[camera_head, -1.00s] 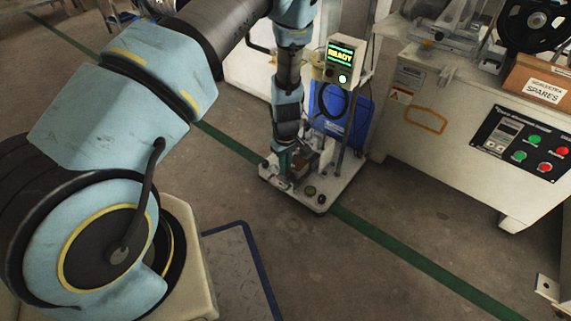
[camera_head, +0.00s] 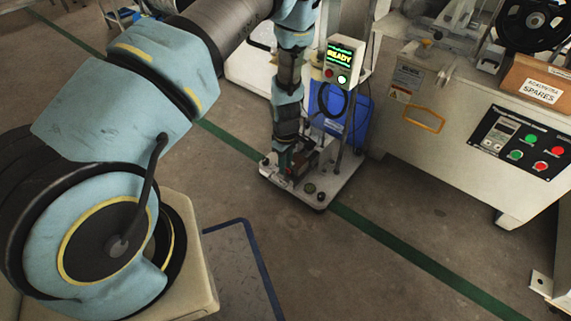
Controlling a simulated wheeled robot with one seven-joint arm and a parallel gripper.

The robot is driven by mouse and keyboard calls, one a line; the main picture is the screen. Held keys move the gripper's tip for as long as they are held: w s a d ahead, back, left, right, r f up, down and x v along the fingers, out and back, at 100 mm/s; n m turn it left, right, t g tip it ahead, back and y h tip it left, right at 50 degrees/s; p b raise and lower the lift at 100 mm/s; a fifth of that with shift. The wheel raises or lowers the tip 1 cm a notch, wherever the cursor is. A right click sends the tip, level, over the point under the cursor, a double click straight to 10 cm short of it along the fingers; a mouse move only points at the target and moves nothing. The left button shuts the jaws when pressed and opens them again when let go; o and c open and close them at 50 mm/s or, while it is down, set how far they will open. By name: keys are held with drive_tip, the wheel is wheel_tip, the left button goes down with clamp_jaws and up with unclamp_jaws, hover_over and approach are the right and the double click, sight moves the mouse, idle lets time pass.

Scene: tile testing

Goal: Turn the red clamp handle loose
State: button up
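My arm reaches down to a low white test stand (camera_head: 340,185) on the floor, in the middle of the head view. My gripper (camera_head: 286,172) is at the end of the arm, low over the left part of the stand. A small dark reddish part (camera_head: 304,158) shows just right of my gripper; I cannot tell for sure that it is the red clamp handle. The fingers are small and dark, so whether they are open or shut on something does not show. The arm hides part of the fixture.
A control box (camera_head: 343,62) with a lit screen reading READY stands on the stand's post. A blue bin (camera_head: 357,122) is behind it.

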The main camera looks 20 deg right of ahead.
wheel_tip(320, 180, up, 7)
drive_tip(key=p, duration=0.6)
drive_tip(key=shift+r, duration=0.1)
idle(0.5)
drive_tip(key=w+a+r+m+h, duration=0.1)
drive_tip(key=w+a+r+m, duration=0.1)
drive_tip(key=a+r, duration=0.7)
drive_tip(key=w+a+r+m, duration=0.1)
drive_tip(key=w+a+r, duration=0.25)
drive_tip(key=r, duration=0.95)
drive_tip(key=s+a+r+m+t, duration=0.1)
drive_tip(key=s+a+r, duration=0.25)
drive_tip(key=a, duration=0.25)
drive_tip(key=s+a+r+m, duration=0.2)
drive_tip(key=s+a+r, duration=0.1)
drive_tip(key=a+r, duration=0.25)
drive_tip(key=s+a+r+m+t, duration=0.1)
drive_tip(key=s+a+r, duration=0.25)
drive_tip(key=a, duration=0.35)
wheel_tip(320, 180, up, 33)
drive_tip(key=p, duration=3.3)
drive_tip(key=shift+w+d+y, duration=0.3)
drive_tip(key=shift+d+y, duration=0.1)
